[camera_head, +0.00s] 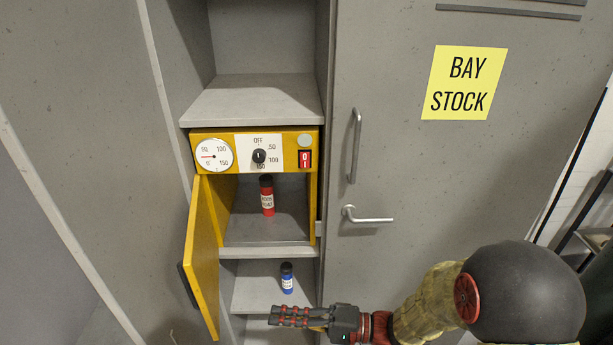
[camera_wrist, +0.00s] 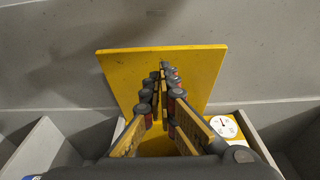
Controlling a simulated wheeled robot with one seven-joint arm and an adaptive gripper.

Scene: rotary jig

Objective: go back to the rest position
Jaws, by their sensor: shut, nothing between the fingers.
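My gripper (camera_head: 273,315) is at the lower middle of the head view, pointing left, in front of the lower shelf and right of the open yellow door (camera_head: 203,255). Its fingers are together with nothing between them; they also show in the wrist view (camera_wrist: 165,75), with the yellow door (camera_wrist: 205,65) beyond. No touch with the door can be made out. The yellow unit (camera_head: 197,139) has a gauge, a knob (camera_head: 259,156) with its mark towards OFF, and a red switch (camera_head: 305,159).
A red bottle (camera_head: 267,198) stands upright inside the yellow unit. A blue bottle (camera_head: 287,279) stands on the shelf below. A closed grey locker door (camera_head: 400,165) with a handle (camera_head: 354,146) and lever (camera_head: 368,219) is at right. The shelf above is empty.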

